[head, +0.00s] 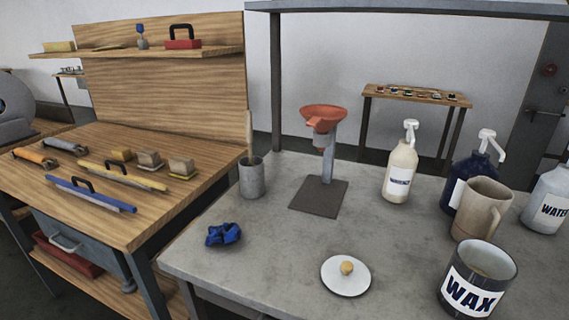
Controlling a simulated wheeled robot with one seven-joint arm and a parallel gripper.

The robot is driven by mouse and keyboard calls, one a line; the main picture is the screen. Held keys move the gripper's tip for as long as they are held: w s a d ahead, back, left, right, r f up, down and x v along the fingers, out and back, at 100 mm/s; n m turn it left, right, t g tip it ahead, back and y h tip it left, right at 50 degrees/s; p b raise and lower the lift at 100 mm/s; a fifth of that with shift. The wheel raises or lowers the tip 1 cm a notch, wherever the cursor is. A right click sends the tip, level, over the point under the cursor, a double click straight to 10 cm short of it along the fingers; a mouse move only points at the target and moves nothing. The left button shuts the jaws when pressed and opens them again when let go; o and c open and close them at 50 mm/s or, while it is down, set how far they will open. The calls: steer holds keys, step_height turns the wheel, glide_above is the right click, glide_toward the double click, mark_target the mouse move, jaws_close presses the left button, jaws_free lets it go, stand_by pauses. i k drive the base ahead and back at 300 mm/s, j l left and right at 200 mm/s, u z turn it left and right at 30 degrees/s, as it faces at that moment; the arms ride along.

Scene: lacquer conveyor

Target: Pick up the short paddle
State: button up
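A narrow pale wooden stick (249,136), which may be the short paddle, stands upright in a grey cylindrical cup (252,182). The cup is at the back left of the grey table, beside its edge. The stick's lower part is hidden inside the cup, and I cannot tell its full length or whether other pieces are in there. No other paddle can be made out clearly. My gripper is not in view.
The grey table (290,240) carries a blue crumpled cloth (223,234), a white lid (345,284), a funnel stand (324,118), pump bottles (399,172), a pitcher (481,208) and a WAX pot (477,277). A wooden bench (110,215) with tools adjoins at left.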

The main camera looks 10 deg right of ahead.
mark_target(248, 115)
steer(key=i+j+z, duration=0.1)
steer(key=j, duration=0.25)
steer(key=i+j, duration=0.2)
steer(key=i+j+z, duration=0.15)
steer(key=j, duration=0.3)
steer(key=i+j+z, duration=0.1)
steer(key=j, duration=0.25)
steer(key=i+j, duration=0.15)
steer(key=j, duration=0.2)
steer(key=z, duration=0.05)
